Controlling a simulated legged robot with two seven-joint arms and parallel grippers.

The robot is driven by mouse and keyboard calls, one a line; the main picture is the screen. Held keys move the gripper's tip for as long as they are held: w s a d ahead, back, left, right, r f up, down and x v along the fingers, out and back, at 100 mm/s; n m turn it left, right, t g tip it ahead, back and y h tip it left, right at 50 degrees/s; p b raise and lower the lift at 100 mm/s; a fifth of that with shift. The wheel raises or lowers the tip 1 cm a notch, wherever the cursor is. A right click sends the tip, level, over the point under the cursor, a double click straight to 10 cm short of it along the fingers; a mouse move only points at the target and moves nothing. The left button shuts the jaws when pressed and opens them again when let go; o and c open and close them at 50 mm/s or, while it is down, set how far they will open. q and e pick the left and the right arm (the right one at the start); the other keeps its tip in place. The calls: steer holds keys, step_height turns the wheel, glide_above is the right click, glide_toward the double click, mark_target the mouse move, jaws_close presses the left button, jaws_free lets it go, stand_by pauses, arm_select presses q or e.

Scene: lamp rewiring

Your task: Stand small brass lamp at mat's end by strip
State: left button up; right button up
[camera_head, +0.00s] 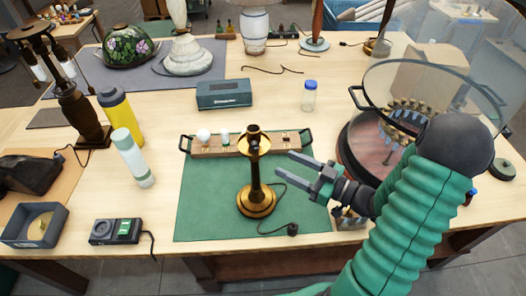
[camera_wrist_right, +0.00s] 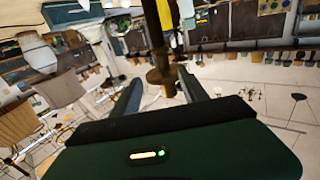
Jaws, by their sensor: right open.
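The small brass lamp (camera_head: 256,188) stands upright on the green mat (camera_head: 205,205), right of the mat's middle. Its round base rests on the mat, and its cord trails right to a dark plug (camera_head: 292,229). A wooden strip (camera_head: 238,145) with dark end handles lies along the mat's far edge, behind the lamp; the lamp's top overlaps it in the head view. My right gripper (camera_head: 282,167) is open and empty, just right of the lamp's stem, fingers pointing at it. In the right wrist view, a dark brass part (camera_wrist_right: 160,62) shows beyond and between the fingers. My left gripper is out of view.
The strip carries small bulbs (camera_head: 204,135). A glass-domed stand (camera_head: 375,150) is close by my right arm. A yellow flask (camera_head: 120,115), a white-green bottle (camera_head: 133,158) and a scale-like box (camera_head: 115,231) stand left of the mat. The mat's left half is clear.

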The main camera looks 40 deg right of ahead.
glide_toward(247, 146)
step_height(247, 146, down, 2)
steer(key=w+d, duration=0.2)
steer(key=w, duration=0.1)
steer(key=x, duration=0.3)
steer(key=p+x, duration=0.1)
steer(key=x, duration=0.2)
steer(key=p+x, duration=0.1)
steer(key=x, duration=0.2)
steer(key=shift+a+f, duration=0.2)
steer(key=shift+a, duration=0.25)
steer(key=shift+s+a, duration=0.15)
steer(key=c, duration=0.4)
steer(key=shift+a+r, duration=0.1)
steer(key=shift+a, duration=0.25)
jaws_close()
steer(key=shift+d, duration=0.15)
steer(key=shift+d, duration=0.15)
